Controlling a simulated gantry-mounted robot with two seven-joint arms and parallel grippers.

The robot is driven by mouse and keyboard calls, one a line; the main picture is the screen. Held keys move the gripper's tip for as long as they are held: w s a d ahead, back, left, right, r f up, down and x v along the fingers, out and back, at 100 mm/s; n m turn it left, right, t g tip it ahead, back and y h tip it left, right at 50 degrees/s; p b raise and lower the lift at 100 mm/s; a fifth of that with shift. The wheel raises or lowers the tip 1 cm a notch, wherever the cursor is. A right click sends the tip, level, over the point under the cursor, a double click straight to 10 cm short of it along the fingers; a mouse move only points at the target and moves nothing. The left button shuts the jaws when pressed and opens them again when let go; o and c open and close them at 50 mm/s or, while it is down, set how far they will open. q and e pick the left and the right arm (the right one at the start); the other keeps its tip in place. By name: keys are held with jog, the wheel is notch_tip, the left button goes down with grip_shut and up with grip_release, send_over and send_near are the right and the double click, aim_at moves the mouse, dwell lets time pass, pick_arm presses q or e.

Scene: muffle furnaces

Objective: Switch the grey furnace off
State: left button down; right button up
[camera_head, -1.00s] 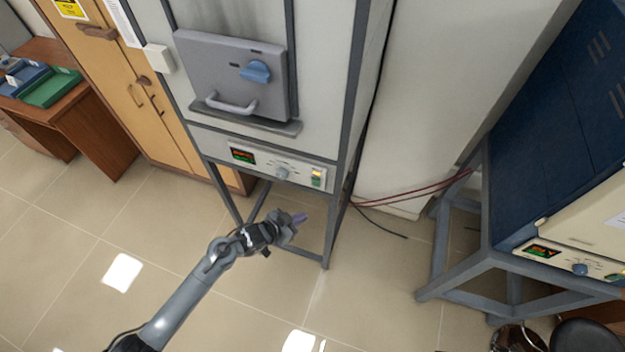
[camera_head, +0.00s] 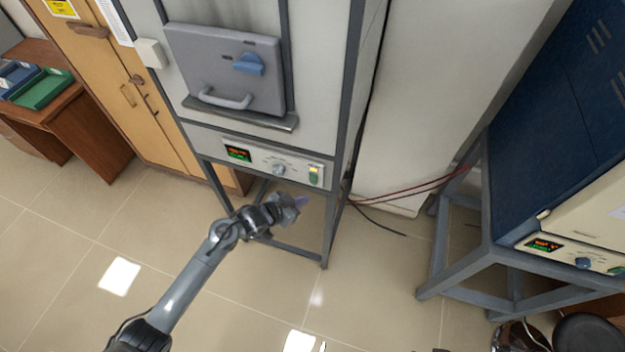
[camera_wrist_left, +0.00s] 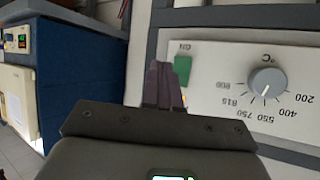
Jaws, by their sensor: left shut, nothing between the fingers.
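The grey furnace (camera_head: 222,72) stands on a dark metal frame, its door shut. Its control panel carries a lit display (camera_head: 238,153), a round knob (camera_head: 279,170) and a small switch (camera_head: 314,174) at the right end. The left wrist view shows the switch's green part (camera_wrist_left: 184,68), marked ON, and the temperature knob (camera_wrist_left: 267,82); an orange glow lies partly behind the fingers. My left gripper (camera_head: 301,202) is shut and empty, just below the panel near the switch. In the wrist view its fingers (camera_wrist_left: 163,85) overlap the switch's edge; I cannot tell if they touch it.
A blue furnace (camera_head: 545,130) with its own lit panel (camera_head: 575,258) stands on a stand at the right. Red cables (camera_head: 415,190) run between the two. A wooden cabinet (camera_head: 130,90) is at the left. The tiled floor in front is mostly clear.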

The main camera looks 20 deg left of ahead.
aim_at(316, 181)
pick_arm(q)
jog(key=shift+w+r+b, duration=0.15)
jog(key=shift+w+b, duration=0.35)
jog(key=shift+w, duration=0.7)
jog(key=shift+w+r+b, duration=0.15)
jog(key=shift+w+b, duration=0.35)
jog(key=shift+w, duration=0.7)
jog(key=shift+w, duration=0.1)
jog(key=shift+w, duration=0.3)
jog(key=shift+w, duration=0.3)
dwell(1.0)
jog(key=shift+r, duration=0.1)
jog(key=shift+s, duration=0.4)
jog(key=shift+s+p, duration=0.35)
jog(key=shift+p, duration=0.15)
